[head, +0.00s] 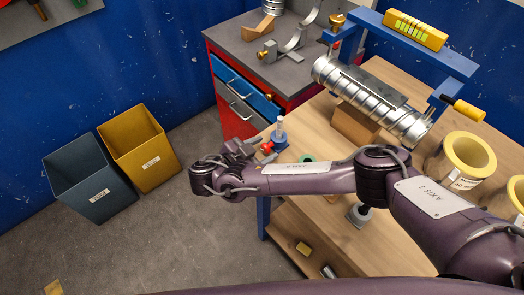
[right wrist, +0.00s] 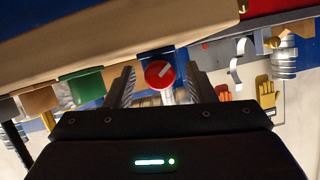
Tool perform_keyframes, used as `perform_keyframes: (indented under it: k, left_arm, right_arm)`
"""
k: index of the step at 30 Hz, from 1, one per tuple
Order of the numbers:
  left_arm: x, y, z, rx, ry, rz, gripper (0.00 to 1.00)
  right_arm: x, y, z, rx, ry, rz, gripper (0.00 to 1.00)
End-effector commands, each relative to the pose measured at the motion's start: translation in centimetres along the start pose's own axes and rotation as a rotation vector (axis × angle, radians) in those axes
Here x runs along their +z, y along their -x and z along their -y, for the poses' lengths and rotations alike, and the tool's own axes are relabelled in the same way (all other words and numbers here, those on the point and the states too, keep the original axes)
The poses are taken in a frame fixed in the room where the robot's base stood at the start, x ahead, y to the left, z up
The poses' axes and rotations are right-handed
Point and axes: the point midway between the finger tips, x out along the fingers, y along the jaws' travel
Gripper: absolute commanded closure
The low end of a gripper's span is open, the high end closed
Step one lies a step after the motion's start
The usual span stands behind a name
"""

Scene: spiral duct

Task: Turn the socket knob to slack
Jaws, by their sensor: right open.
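The socket knob (head: 267,148) is a small red knob on a blue fitting (head: 281,142) with a pale upright post, at the table's near-left corner in the head view. In the right wrist view the round red knob (right wrist: 156,76) faces me, with a white pointer line slanting to the upper right. My right gripper (head: 243,148) is just left of the knob in the head view. Its two fingers (right wrist: 161,88) stand open, one on each side of the knob in the right wrist view; I cannot tell whether they touch it. My left gripper is out of view.
A silver spiral duct (head: 368,97) lies on a wooden block (head: 355,124) on the table. A blue frame (head: 440,57) stands behind it. Yellow rings (head: 462,158) are at the right. A red tool cabinet (head: 232,118) stands behind the gripper, and two bins (head: 140,150) stand at left.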

Motion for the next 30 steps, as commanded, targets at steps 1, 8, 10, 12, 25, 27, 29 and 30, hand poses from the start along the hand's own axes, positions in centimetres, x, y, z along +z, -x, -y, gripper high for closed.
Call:
perform_keyframes:
  k: [1,8,10,12,25,27,29,30]
  left_arm:
    - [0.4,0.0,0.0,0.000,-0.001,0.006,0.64]
    - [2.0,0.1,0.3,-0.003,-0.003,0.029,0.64]
    - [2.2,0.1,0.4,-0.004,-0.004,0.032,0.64]
    - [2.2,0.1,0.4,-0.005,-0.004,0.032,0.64]
    - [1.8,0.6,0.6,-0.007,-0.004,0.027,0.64]
    - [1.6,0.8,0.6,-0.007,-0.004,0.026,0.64]
    - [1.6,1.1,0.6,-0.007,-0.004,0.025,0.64]
    - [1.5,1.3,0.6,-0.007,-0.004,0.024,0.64]
  right_arm:
    - [-0.1,0.0,0.0,0.000,0.000,0.000,0.50]
    - [-0.1,0.0,0.0,0.000,0.000,0.000,0.67]
    - [0.0,0.0,0.0,0.001,0.000,0.000,0.76]
    - [0.0,0.0,0.0,0.000,0.000,0.000,0.85]
    - [-0.1,0.1,0.0,0.028,0.064,0.000,0.95]
    - [-0.1,0.1,0.1,0.043,0.100,0.000,0.95]
    - [-0.1,0.2,0.1,0.058,0.136,0.001,0.95]
    - [-0.2,0.1,0.1,0.071,0.163,0.001,0.95]
